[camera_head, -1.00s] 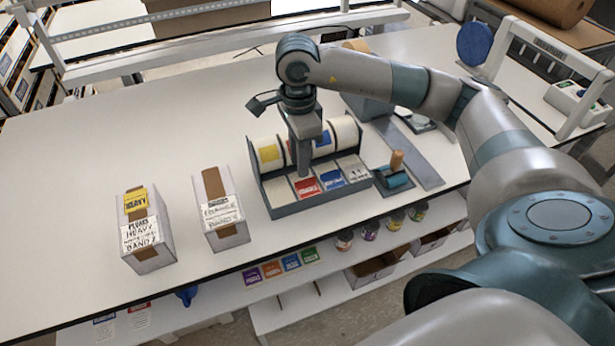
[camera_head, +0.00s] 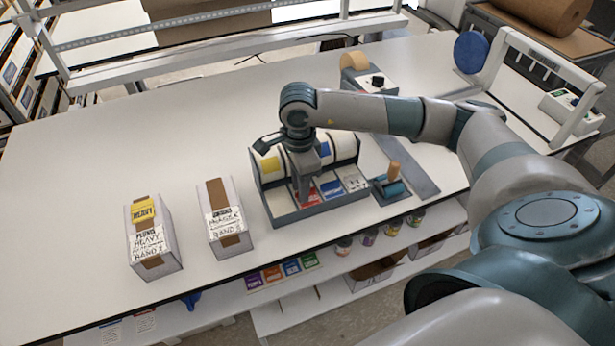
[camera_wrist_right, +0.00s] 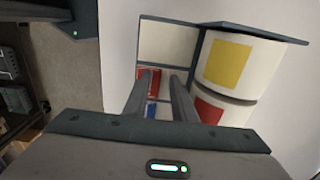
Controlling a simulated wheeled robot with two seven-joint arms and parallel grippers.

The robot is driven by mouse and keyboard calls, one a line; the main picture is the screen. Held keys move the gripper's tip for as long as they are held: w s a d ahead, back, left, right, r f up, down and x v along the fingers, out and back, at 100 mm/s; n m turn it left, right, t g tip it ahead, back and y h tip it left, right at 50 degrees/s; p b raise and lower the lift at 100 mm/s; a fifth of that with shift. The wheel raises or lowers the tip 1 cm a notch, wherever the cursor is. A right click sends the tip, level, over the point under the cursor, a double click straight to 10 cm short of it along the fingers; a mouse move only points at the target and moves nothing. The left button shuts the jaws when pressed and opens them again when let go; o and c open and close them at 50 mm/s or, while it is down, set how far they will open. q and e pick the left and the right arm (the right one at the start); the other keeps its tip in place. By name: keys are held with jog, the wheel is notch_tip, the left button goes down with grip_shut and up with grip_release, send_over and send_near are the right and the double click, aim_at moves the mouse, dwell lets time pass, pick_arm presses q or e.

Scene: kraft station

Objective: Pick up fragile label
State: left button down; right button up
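The label dispenser (camera_head: 290,217) is a dark grey tray with label rolls behind and a row of flat label compartments in front. The red label (camera_head: 313,194), which looks like the fragile label, lies in one front compartment; its print is too small to read. My right gripper (camera_head: 305,198) points down over the red label and partly hides it. In the right wrist view the two fingers (camera_wrist_right: 160,95) are apart, with the red label (camera_wrist_right: 149,79) beyond and partly between them. I cannot tell whether the fingertips touch it. My left gripper is out of view.
A box with a yellow heavy label (camera_head: 155,240) and another taped box (camera_head: 226,218) stand left of the dispenser. A blue label (camera_head: 332,189) lies beside the red one. The table's left half is largely clear.

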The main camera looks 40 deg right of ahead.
grip_shut()
dwell(0.3)
jog(key=shift+r+b, duration=0.75)
notch_tip(320, 180, up, 2)
jog(key=shift+r+b, duration=0.1)
jog(key=shift+b, duration=0.75)
jog(key=s+d+r+b, duration=0.2)
jog(key=s+r+b, duration=0.2)
jog(key=s+r, duration=0.3)
jog(key=s, duration=0.4)
jog(key=shift+s+d+r+b, duration=0.2)
jog(key=shift+d+b, duration=0.15)
jog(key=shift+b, duration=0.05)
